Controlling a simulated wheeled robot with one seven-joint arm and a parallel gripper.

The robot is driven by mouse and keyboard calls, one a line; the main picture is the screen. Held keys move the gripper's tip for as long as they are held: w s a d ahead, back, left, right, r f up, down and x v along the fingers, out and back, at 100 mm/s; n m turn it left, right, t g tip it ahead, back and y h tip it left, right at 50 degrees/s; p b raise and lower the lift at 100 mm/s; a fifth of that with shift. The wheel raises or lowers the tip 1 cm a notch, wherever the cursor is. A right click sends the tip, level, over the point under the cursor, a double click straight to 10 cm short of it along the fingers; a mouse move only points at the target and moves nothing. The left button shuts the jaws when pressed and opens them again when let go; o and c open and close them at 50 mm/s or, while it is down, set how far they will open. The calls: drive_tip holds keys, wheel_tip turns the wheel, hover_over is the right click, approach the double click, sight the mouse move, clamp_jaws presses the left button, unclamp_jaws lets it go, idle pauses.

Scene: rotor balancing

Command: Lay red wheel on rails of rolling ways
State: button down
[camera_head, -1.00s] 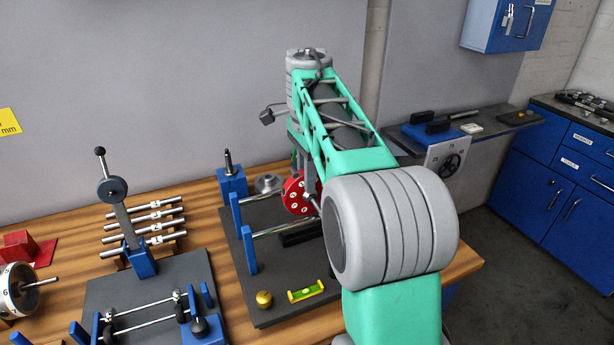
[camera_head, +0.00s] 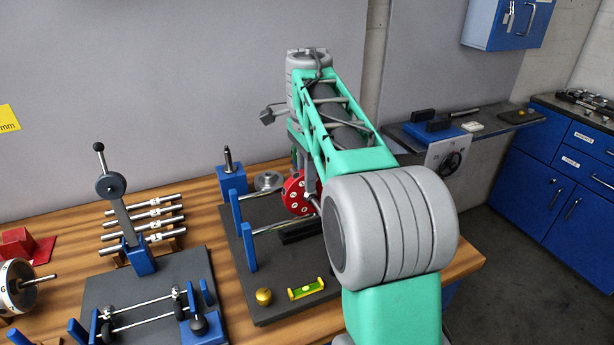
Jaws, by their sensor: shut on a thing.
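The red wheel (camera_head: 296,194), with pale round marks on its face, is upright at the right part of the rolling ways. The ways have two horizontal metal rails (camera_head: 283,226) on blue posts (camera_head: 249,247) over a dark base plate. My gripper (camera_head: 312,187) is at the wheel, shut on it, and largely hidden behind my green and grey arm. The right ends of the rails are hidden too. I cannot tell whether the wheel's shaft touches the rails.
A brass knob (camera_head: 263,296) and a yellow-green level (camera_head: 306,289) lie on the plate's front. A blue post (camera_head: 231,178) and a grey disc (camera_head: 268,181) stand behind. To the left are a second stand (camera_head: 127,222), several racked shafts (camera_head: 150,217) and a white wheel (camera_head: 17,287).

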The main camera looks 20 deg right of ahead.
drive_tip(key=shift+f, duration=0.2)
drive_tip(key=c, duration=1.2)
unclamp_jaws()
drive_tip(key=shift+f, duration=0.2)
drive_tip(key=shift+c, duration=0.2)
wheel_tip(320, 180, up, 10)
drive_tip(key=p, duration=0.9)
drive_tip(key=shift+f, duration=0.35)
